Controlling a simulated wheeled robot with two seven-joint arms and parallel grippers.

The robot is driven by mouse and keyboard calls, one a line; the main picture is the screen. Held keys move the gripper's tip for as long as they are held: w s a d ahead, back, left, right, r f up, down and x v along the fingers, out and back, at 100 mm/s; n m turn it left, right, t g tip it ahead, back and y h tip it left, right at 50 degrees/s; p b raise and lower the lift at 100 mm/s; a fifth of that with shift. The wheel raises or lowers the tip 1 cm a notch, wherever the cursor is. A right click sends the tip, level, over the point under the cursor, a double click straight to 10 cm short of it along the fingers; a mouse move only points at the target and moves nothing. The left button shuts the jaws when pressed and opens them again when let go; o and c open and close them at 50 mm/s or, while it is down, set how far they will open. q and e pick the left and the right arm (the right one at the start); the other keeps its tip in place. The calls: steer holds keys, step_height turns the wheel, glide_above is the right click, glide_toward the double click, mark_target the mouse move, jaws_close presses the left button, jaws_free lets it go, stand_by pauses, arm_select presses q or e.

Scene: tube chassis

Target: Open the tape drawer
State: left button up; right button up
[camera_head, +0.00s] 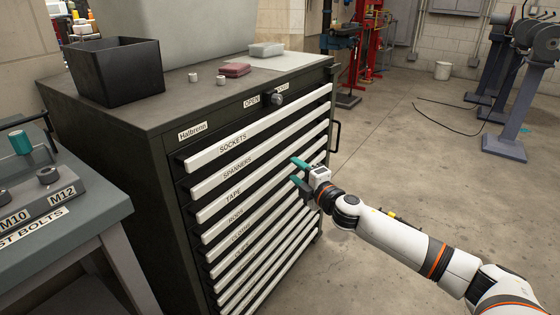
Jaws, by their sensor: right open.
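The tape drawer (232,196) is the third from the top in the dark cabinet, with a long pale front strip labelled TAPE. It looks shut, flush with the drawers around it. My right gripper (295,171) has teal fingers and is open, with nothing seen between them. It is in front of the right half of the drawer fronts, close to the tape strip and the one below. I cannot tell whether it touches either. The gripper and wrist hide part of the lower strips. My left gripper is not in view.
The sockets (233,142) and spanners (237,167) drawers are above, shut. A knob (276,99) sits on the cabinet's upper front. A black bin (115,72) stands on top. A grey bench (85,225) is close at the left. Floor on the right is mostly clear.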

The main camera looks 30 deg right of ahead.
mark_target(281, 159)
steer(key=w, duration=0.7)
steer(key=shift+w, duration=0.4)
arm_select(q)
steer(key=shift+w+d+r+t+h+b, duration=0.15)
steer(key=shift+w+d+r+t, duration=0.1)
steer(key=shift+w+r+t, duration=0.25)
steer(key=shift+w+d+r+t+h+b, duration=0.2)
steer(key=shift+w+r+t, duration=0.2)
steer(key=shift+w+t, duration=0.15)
arm_select(e)
steer(key=shift+w, duration=0.7)
jaws_close()
